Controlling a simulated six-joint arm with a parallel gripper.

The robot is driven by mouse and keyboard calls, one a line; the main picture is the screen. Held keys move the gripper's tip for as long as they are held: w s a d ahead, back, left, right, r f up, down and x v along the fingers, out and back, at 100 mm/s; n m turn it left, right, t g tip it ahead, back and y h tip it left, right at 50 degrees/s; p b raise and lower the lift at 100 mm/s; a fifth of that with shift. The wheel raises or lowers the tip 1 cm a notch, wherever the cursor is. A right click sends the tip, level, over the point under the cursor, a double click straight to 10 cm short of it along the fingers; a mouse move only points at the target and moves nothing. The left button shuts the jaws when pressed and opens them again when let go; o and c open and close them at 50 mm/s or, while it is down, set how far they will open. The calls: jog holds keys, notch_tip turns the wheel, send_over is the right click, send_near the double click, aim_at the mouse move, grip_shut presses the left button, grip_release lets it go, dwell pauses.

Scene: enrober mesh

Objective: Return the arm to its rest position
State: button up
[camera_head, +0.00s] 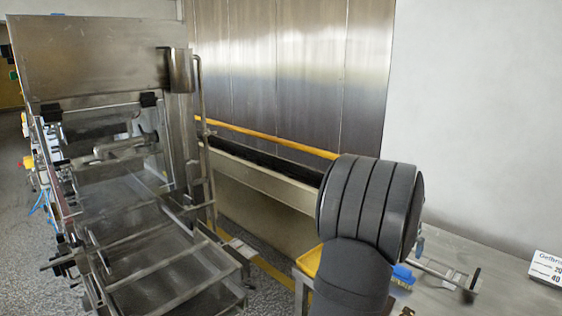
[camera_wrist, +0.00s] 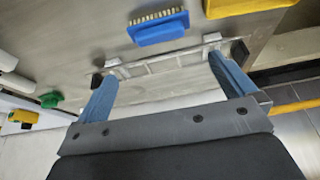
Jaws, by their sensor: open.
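My gripper (camera_wrist: 162,68) is open in the wrist view, with its two blue fingers spread wide. A metal frame with black ends (camera_wrist: 165,62) lies on the grey work surface, between and just beyond the fingertips. I cannot tell whether the fingers touch it. In the head view my dark grey arm stands at lower right and hides the gripper. Part of a metal bar with a black end (camera_head: 450,279) shows to the right of the arm.
Yellow (camera_wrist: 250,6) and green (camera_wrist: 48,99) items lie around. The steel machine (camera_head: 100,150) stands left. A white sign (camera_head: 547,267) stands right.

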jog(key=x, duration=1.1)
jog(key=shift+f, duration=0.15)
jog(key=shift+w+d+f, duration=0.1)
jog(key=shift+w+f, duration=0.05)
notch_tip(320, 180, up, 4)
jog(key=s+d+r, duration=0.5)
jog(key=s+r, duration=0.2)
jog(key=s, duration=0.3)
jog(key=w+a+n+y, duration=0.1)
jog(key=w+a+n, duration=0.1)
jog(key=w+a, duration=0.5)
jog(key=w+a+r+n+t, duration=0.1)
jog(key=w+a+n, duration=0.1)
jog(key=a, duration=0.9)
jog(key=w+a+n+y, duration=0.1)
jog(key=w+a+n, duration=0.1)
jog(key=w+a, duration=0.5)
jog(key=s+a+r+n+y, duration=0.1)
jog(key=a+n, duration=0.5)
jog(key=a, duration=2.5)
jog(key=shift+s+a+r+y, duration=0.35)
jog(key=shift+r+y, duration=0.1)
jog(key=shift+y, duration=0.25)
